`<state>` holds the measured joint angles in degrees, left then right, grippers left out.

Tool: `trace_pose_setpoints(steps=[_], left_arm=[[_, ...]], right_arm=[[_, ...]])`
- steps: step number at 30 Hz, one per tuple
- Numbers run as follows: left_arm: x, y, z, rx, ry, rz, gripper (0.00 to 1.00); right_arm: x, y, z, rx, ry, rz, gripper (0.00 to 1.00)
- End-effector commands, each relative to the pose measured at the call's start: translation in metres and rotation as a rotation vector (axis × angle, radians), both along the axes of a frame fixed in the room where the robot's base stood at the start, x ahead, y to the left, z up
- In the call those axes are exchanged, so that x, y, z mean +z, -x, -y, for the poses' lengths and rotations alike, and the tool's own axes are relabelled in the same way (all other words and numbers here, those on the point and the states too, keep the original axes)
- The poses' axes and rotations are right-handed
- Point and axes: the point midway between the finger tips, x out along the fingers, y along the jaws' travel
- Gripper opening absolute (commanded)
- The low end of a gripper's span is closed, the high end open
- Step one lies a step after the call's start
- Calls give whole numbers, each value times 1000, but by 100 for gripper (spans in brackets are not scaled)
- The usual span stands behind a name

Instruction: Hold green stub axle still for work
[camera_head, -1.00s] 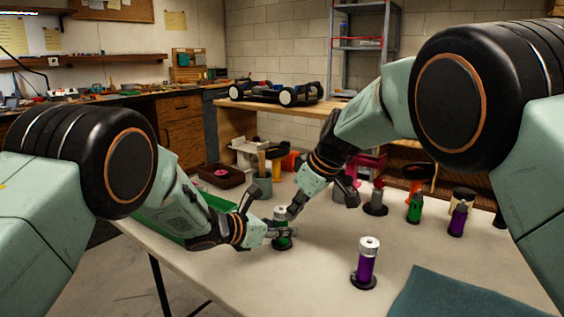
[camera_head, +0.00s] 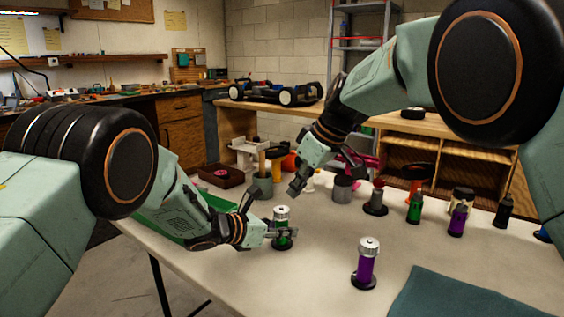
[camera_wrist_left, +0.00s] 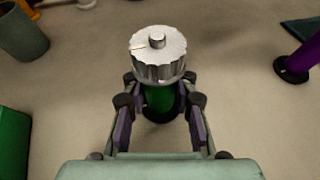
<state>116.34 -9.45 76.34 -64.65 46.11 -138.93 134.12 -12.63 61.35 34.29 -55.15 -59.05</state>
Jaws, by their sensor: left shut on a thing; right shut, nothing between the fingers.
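The green stub axle (camera_head: 281,240) stands upright on the table, with a silver knurled cap on top and a dark round base. My left gripper (camera_head: 284,233) is shut around its green body from the left, below the cap. In the left wrist view the green stub axle (camera_wrist_left: 159,97) sits between the fingers of my left gripper (camera_wrist_left: 160,108), its silver cap hiding much of the body. My right gripper (camera_head: 294,190) is shut and empty, above and behind the axle, apart from it.
A purple stub axle (camera_head: 366,265) stands at front right, near a teal cloth (camera_head: 462,295). Several coloured parts stand along the table's back right. A grey cup (camera_head: 261,187) and green tray (camera_head: 222,204) are behind and left. A car chassis (camera_head: 277,92) rests on the back bench.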

Motion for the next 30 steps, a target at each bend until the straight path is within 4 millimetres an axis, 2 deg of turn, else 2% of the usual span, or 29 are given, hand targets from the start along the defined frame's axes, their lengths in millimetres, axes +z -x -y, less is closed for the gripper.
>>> trace_pose_setpoints(steps=[8,9,18,30], left_arm=[[0,0,0,0,1,1,0],[0,0,0,0,1,1,30],[0,0,0,0,1,1,54],[4,3,-6,2,0,0,54]], right_arm=[[0,0,0,0,0,0,0],[0,0,0,0,0,0,0],[0,0,0,0,-1,-1,0],[0,0,0,0,-1,-1,0]])
